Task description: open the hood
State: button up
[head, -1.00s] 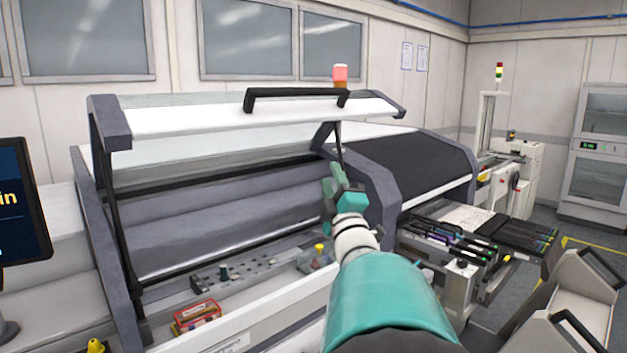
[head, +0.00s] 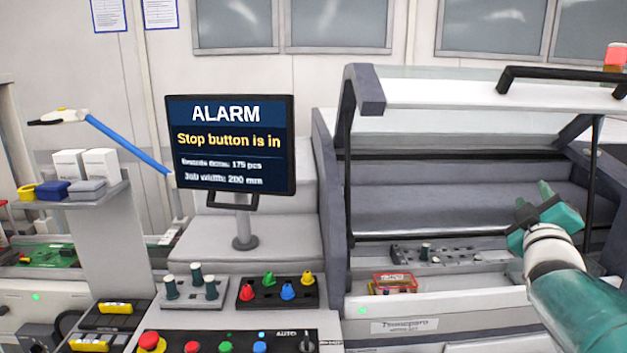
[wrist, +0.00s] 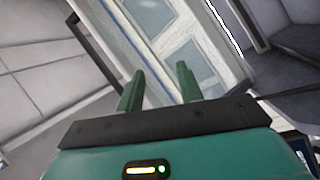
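The hood (head: 450,93) of the machine is raised, its clear top and white front edge tilted up above the open interior. Its black handle (head: 560,76) runs along the front edge at the upper right. Dark struts stand below it at both sides. My gripper (head: 545,205) is below and in front of the raised hood, apart from the handle. In the wrist view my gripper (wrist: 158,88) shows two green fingers spread apart with nothing between them.
A monitor (head: 230,143) reads "ALARM, Stop button is in". A button panel (head: 230,342) with a red mushroom button (head: 151,341) is at the lower front. A red box (head: 394,283) lies inside the machine. A small shelf (head: 80,195) is at the left.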

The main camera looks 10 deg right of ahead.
jog(key=a+f+m+g+y, duration=0.2)
jog(key=a+f+g+y, duration=0.3)
jog(key=a, duration=0.6)
jog(key=a+f+m+y, duration=0.1)
jog(key=a+f+y, duration=0.2)
jog(key=a+f, duration=0.65)
jog(key=s+a+f+g+y, duration=0.2)
jog(key=s+a, duration=0.3)
jog(key=a, duration=0.3)
jog(key=s+a+f+m+g+y, duration=0.1)
jog(key=s+a+f+g+y, duration=0.1)
jog(key=s+a, duration=0.4)
jog(key=a+f+g, duration=0.1)
jog(key=a+f, duration=0.1)
jog(key=a, duration=0.1)
jog(key=shift+s+f+g, duration=0.2)
jog(key=shift+f+g, duration=0.05)
jog(key=shift+g, duration=0.15)
